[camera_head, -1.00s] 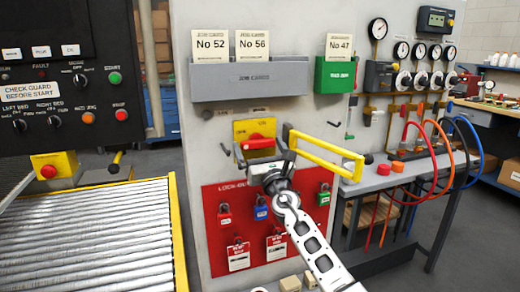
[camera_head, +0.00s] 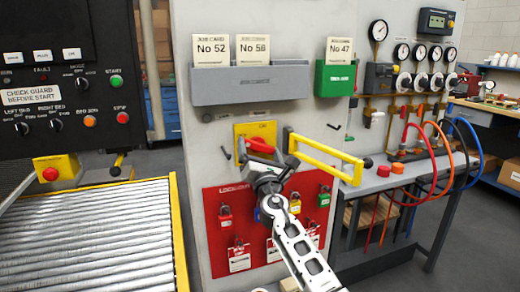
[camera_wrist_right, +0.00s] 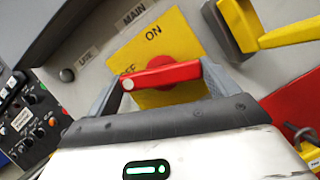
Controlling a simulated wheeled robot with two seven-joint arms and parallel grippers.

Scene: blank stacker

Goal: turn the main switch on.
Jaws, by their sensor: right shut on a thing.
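The main switch is a red handle (camera_head: 261,145) on a yellow plate (camera_head: 242,131) on the grey cabinet. It also shows in the right wrist view as a red bar (camera_wrist_right: 165,74) on the yellow plate (camera_wrist_right: 180,36). The plate reads ON at the top and a partly hidden OFF at the left; a MAIN label is beside it. A white dot marks the handle's left end, near the OFF lettering. My right gripper (camera_head: 262,162) is shut on the handle, one finger at each end of the bar (camera_wrist_right: 160,84). My left gripper is out of view.
A yellow guard bar (camera_head: 325,155) projects just right of the switch. Below is a red lockout board (camera_head: 213,200) with padlocks and tags, partly behind my right arm. A grey card holder (camera_head: 250,82) is above. A roller conveyor (camera_head: 90,240) lies at left.

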